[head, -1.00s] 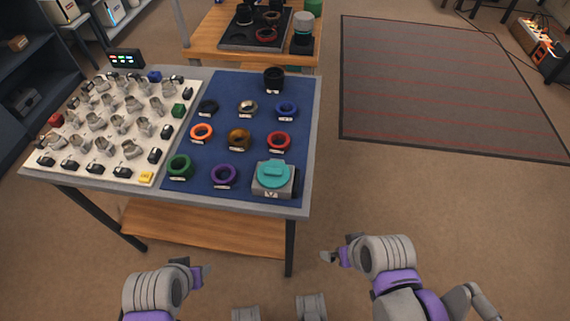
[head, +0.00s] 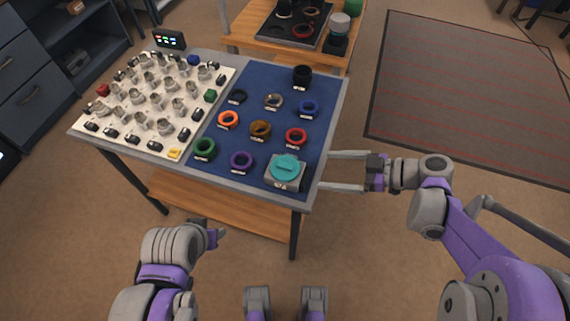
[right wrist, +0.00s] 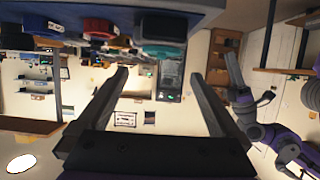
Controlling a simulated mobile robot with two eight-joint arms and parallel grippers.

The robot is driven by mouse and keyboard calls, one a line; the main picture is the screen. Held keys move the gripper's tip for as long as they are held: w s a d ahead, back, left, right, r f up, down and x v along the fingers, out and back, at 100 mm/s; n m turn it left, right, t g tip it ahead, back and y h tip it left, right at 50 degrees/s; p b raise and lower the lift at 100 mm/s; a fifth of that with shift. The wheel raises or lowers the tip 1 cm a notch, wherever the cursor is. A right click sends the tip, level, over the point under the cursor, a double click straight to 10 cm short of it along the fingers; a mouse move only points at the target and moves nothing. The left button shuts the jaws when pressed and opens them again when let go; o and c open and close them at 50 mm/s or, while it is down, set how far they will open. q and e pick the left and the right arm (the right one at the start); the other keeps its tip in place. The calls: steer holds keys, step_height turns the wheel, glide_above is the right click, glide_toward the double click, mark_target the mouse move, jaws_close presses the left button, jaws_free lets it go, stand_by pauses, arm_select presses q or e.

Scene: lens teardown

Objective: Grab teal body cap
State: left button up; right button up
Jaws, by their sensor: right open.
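The teal body cap (head: 285,167) sits on a grey block at the front right corner of the blue mat. It also shows in the right wrist view (right wrist: 163,52), ahead of the jaws. My right gripper (head: 325,171) is open and empty just off the table's right edge, with its two long fingers pointing left toward the cap and apart from it. In the right wrist view the open fingers (right wrist: 160,85) have nothing between them in contact. My left gripper (head: 218,236) is low in front of the table; its jaws are too small and turned to judge.
Beside the cap on the blue mat (head: 225,130) lie a purple ring (head: 241,161) and a red ring (head: 296,136), with several other rings behind. A white board (head: 130,135) with metal parts fills the table's left.

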mark_target(293, 168)
steer(key=x, duration=0.9)
steer(key=shift+s+b, duration=0.2)
steer(key=shift+b, duration=0.15)
steer(key=c, duration=1)
